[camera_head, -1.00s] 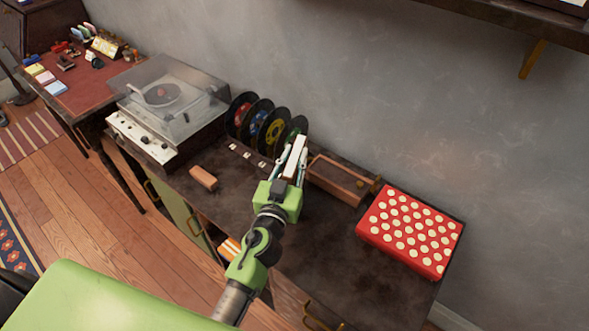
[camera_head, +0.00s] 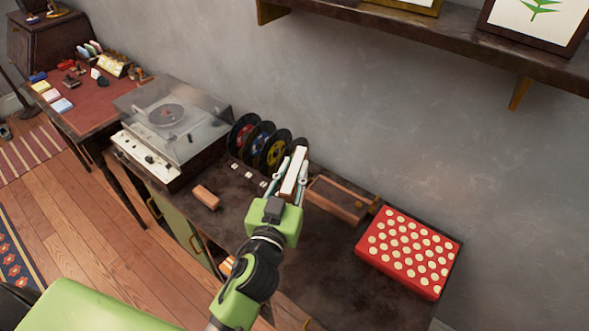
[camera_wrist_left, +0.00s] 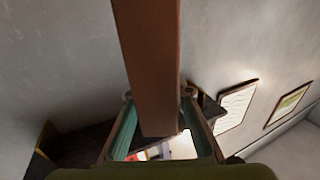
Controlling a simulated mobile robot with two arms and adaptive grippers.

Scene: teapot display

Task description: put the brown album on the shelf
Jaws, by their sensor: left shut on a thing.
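My left gripper (camera_head: 291,180) is shut on the brown album (camera_head: 295,167) and holds it up over the cabinet top. In the head view the album shows a narrow pale face between the fingers. In the left wrist view the album (camera_wrist_left: 153,70) is a long brown block between the two teal-padded fingers (camera_wrist_left: 157,130). The shelf (camera_head: 440,42) is a dark wall board at the upper right of the head view, above and apart from the album. My right gripper is not in view.
Framed pictures (camera_head: 537,22) stand on the shelf, with brackets (camera_head: 519,93) below it. On the cabinet are a turntable (camera_head: 170,125), several records (camera_head: 262,143), an open wooden box (camera_head: 338,198) and a red dotted box (camera_head: 408,252). The wall between cabinet and shelf is clear.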

